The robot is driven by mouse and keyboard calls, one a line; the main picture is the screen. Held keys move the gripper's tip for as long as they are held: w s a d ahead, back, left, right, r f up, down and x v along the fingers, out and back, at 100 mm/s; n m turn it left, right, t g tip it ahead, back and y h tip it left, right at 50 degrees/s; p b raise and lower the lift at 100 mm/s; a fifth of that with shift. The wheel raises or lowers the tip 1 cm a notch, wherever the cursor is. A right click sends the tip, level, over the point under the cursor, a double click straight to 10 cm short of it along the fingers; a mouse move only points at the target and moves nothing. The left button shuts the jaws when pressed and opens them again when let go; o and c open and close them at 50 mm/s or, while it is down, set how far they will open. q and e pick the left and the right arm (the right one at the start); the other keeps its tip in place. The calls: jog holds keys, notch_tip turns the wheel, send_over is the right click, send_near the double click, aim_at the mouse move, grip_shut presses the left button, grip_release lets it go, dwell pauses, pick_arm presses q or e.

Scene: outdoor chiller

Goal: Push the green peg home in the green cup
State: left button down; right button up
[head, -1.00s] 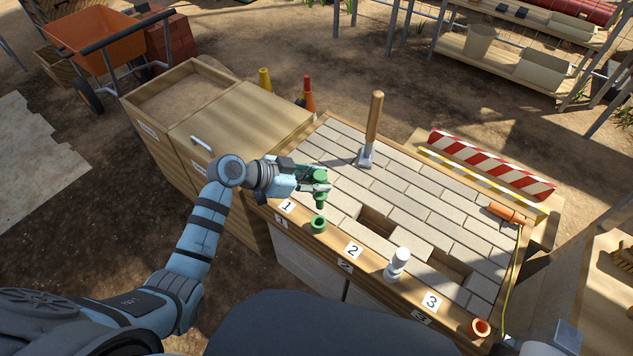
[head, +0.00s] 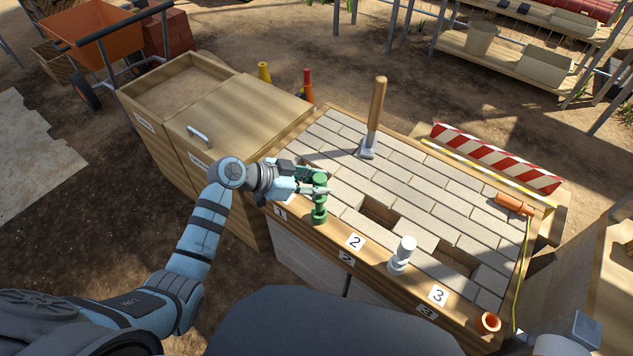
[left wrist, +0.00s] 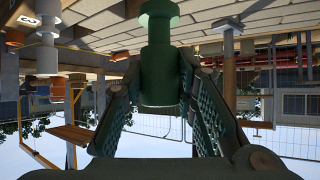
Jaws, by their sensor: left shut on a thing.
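The green peg (head: 320,182) is upright in my left gripper (head: 316,190), which is shut on its thick upper part. In the left wrist view, the peg (left wrist: 160,75) stands between the two fingers (left wrist: 160,100). Its narrower shaft runs to the green cup (left wrist: 159,9) at the top edge of that view. In the head view the green cup (head: 319,215) stands on the bench's front ledge near label 1, directly under the peg. The peg's lower end meets the cup's mouth; how deep it sits is hidden. My right gripper is out of view.
A white peg in a white cup (head: 402,255) stands between labels 2 and 3. An orange cup (head: 488,323) is at the front right corner. An orange peg (head: 514,204) lies at the right.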

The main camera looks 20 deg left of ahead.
aim_at(317, 197)
pick_arm(q)
jog(key=shift+f, duration=0.15)
jog(key=shift+f+b, duration=1.15)
jog(key=shift+f+b, duration=0.7)
jog(key=shift+f, duration=0.1)
jog(key=c, duration=0.7)
grip_release()
